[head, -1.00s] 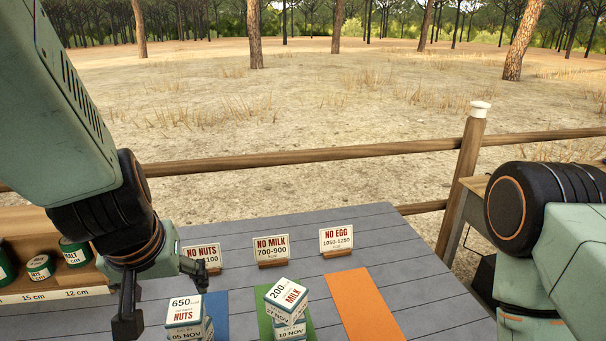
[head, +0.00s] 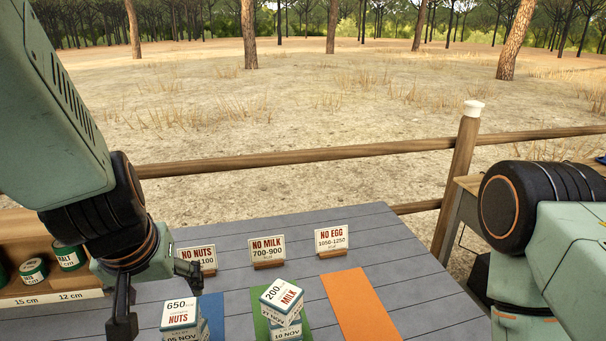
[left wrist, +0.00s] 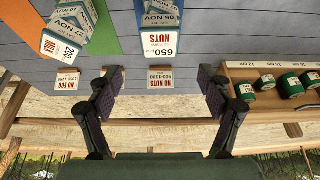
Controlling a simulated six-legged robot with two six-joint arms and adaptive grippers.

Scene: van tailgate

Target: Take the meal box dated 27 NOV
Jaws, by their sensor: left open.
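The meal box dated 27 NOV (head: 282,295), marked 200 and MILK, sits skewed on top of a box dated 10 NOV (head: 287,333). Its date reads in the left wrist view (left wrist: 62,34), where the picture is upside down. A box marked 650 NUTS, dated 05 NOV (head: 180,317), tops another stack to its left. My left gripper (head: 156,292) is open and empty, above and beside the 650 NUTS box, left of the 27 NOV box. Its spread fingers (left wrist: 160,88) also show in the left wrist view. My right arm shows at the right, but its gripper is out of view.
Signs NO NUTS (head: 197,260), NO MILK (head: 267,251) and NO EGG (head: 332,240) stand behind blue, green and orange strips on the grey plank table (head: 420,295). A wooden shelf with jars (head: 68,257) is at the left. The orange strip (head: 362,304) is clear.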

